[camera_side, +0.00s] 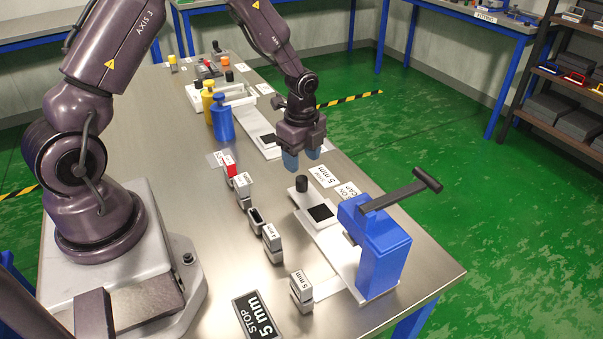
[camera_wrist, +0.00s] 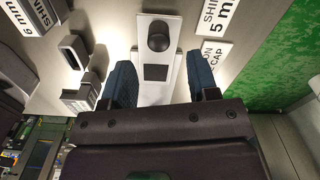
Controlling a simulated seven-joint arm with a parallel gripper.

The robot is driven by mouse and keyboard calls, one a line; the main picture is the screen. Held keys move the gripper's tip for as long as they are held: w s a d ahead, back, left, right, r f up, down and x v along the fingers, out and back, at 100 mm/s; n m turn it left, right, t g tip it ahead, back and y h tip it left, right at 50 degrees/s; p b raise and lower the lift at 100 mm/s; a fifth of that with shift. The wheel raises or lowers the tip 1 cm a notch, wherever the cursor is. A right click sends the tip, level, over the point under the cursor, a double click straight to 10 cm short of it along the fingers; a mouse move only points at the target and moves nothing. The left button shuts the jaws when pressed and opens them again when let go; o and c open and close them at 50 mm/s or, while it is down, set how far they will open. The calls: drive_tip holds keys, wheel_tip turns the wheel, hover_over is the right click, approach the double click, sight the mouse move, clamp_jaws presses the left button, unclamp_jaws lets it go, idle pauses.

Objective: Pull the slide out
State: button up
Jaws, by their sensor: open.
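The white slide (camera_side: 309,203) lies at the front right of the table, with a black knob (camera_side: 301,184) at its outer end and a black square (camera_side: 321,212) behind it. Its other end lies by a blue press-like body (camera_side: 383,245) with a black lever. My gripper (camera_side: 302,163) is open and empty above the knob, its blue fingertips pointing down and clear of it. In the wrist view, the knob (camera_wrist: 160,36) and the slide (camera_wrist: 150,90) show between and beyond the fingers (camera_wrist: 161,88). The slide's inner end is hidden in the wrist view.
Several small grey blocks with labels, such as the 5 mm one (camera_side: 301,289), stand in a row left of the slide. Blue (camera_side: 222,122) and yellow (camera_side: 208,106) bottles stand farther back. Flat label cards (camera_side: 324,176) lie near the table's right edge.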

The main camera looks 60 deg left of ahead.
wheel_tip(320, 180, up, 6)
drive_tip(key=shift+r, duration=0.15)
idle(0.4)
drive_tip(key=s+d+r+n+t, duration=0.2)
drive_tip(key=s+d+r+n, duration=0.3)
drive_tip(key=s+r+n, duration=0.2)
drive_tip(key=s+d+r+n+t, duration=0.3)
drive_tip(key=s+r+n, duration=0.5)
drive_tip(key=s+r, duration=0.3)
drive_tip(key=shift+s+d+r+t, duration=0.3)
drive_tip(key=shift+d+r, duration=0.6)
drive_tip(key=shift+r, duration=0.25)
